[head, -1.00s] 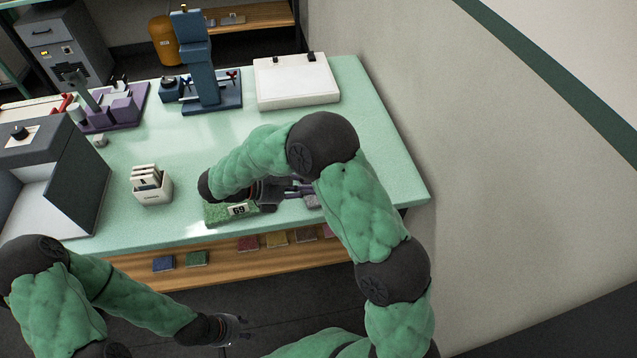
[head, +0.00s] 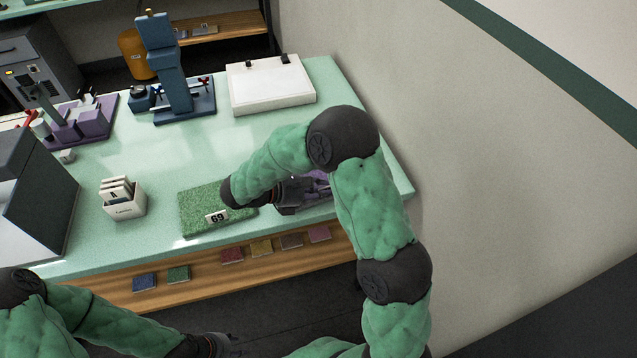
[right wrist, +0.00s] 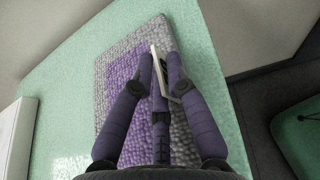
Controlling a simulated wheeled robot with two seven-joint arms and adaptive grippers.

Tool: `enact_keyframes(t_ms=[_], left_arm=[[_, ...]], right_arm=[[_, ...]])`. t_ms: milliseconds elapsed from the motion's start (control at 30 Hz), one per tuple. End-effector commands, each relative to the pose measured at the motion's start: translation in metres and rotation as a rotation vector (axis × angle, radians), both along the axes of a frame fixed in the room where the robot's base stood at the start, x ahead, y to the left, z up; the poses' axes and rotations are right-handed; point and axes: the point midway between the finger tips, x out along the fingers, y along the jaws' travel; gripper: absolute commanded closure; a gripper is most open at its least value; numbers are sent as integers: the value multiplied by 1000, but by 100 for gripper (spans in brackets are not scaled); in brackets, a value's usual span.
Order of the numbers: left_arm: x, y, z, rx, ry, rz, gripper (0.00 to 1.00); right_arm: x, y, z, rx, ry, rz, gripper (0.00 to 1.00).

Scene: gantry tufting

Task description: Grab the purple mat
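The purple mat (right wrist: 125,75), with a grey border, lies flat on the bench top. In the head view only a small part of it (head: 317,186) shows behind my right arm. My right gripper (right wrist: 159,58) is over the mat at its edge, its fingertips close together on either side of a white tag (right wrist: 157,53). Whether the fingers pinch anything is unclear. In the head view the right gripper (head: 300,195) is partly covered by my arm. My left gripper (head: 222,345) is low at the bottom edge, in front of the bench, its fingers too small to read.
A green mat (head: 195,205) tagged 69 lies left of my right gripper. A white card box (head: 124,204), a blue press (head: 165,70) and a white board (head: 270,85) stand on the bench. Small coloured samples (head: 232,255) sit on the shelf below. A wall bounds the right.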

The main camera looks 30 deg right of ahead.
Motion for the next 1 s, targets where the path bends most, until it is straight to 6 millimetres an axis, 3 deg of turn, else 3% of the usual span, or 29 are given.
enact_keyframes(t_ms=[233, 300, 767, 1000], left_arm=[[0, 0, 0, 0, 0, 0, 60], [0, 0, 0, 0, 0, 0, 60], [0, 0, 0, 0, 0, 0, 60], [0, 0, 10, 0, 0, 0, 60]], right_arm=[[0, -3, 0, 0, 0, 1, 84], [0, -3, 0, 0, 0, 1, 100], [0, -3, 1, 0, 0, 1, 100], [0, -3, 16, 0, -1, 1, 100]])
